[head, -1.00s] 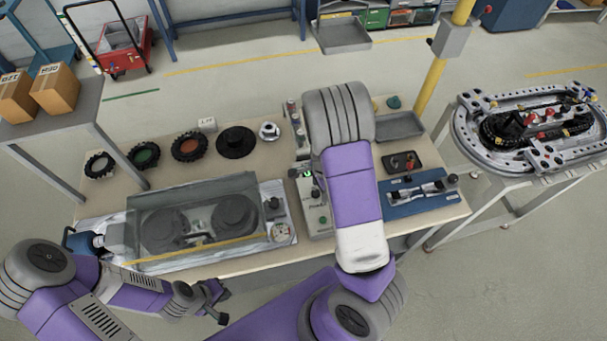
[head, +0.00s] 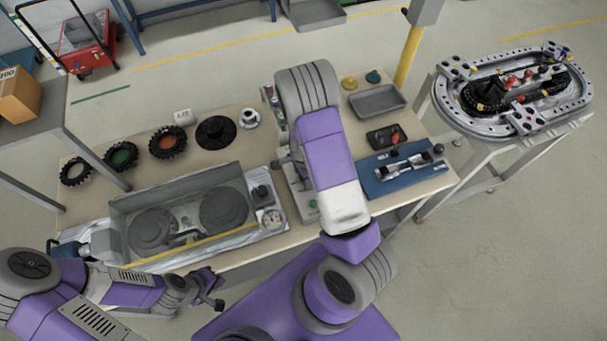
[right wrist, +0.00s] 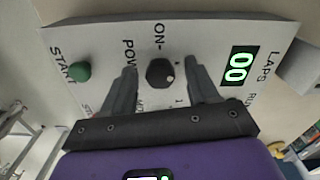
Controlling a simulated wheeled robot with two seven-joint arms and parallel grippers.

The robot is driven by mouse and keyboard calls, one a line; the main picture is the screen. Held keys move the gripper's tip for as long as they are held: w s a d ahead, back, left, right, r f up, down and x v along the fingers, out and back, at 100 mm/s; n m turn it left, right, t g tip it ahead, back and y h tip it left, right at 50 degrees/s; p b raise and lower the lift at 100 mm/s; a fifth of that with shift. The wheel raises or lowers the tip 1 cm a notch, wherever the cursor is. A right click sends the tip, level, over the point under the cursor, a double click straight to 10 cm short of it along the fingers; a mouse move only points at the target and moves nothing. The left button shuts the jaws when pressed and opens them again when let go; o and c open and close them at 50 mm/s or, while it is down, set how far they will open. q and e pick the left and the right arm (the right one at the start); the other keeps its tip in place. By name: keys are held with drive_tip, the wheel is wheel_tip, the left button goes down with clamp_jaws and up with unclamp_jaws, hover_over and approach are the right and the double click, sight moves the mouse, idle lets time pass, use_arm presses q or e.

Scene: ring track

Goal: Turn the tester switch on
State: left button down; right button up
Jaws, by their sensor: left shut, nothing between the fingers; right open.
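The tester is a pale box (head: 296,196) on the workbench, mostly behind my right forearm in the head view. In the right wrist view its panel (right wrist: 205,45) shows a dark round switch knob (right wrist: 160,73) by the words ON and POWER, a green START button (right wrist: 80,71) and a lit green laps display reading 00 (right wrist: 239,69). My right gripper (right wrist: 161,68) is open, with one finger on each side of the knob; contact is not clear. My left gripper (head: 216,292) is shut and empty, in front of the bench's front edge.
A clear-walled case (head: 185,215) with two dark discs is left of the tester. A blue mat (head: 375,187) with a metal part and a grey tray (head: 377,100) are to the right. An oval track (head: 515,90) stands on another table at far right.

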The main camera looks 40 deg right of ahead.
drive_tip(key=c, duration=1)
drive_tip(key=shift+c, duration=0.2)
drive_tip(key=shift+n, duration=0.4)
drive_tip(key=n, duration=0.4)
drive_tip(key=shift+w+b, duration=0.1)
drive_tip(key=shift+b, duration=0.3)
drive_tip(key=n+b, duration=0.1)
drive_tip(key=n, duration=0.3)
drive_tip(key=n+b, duration=0.1)
drive_tip(key=n, duration=0.4)
drive_tip(key=shift+n+b, duration=0.7)
drive_tip(key=shift+n, duration=1.3)
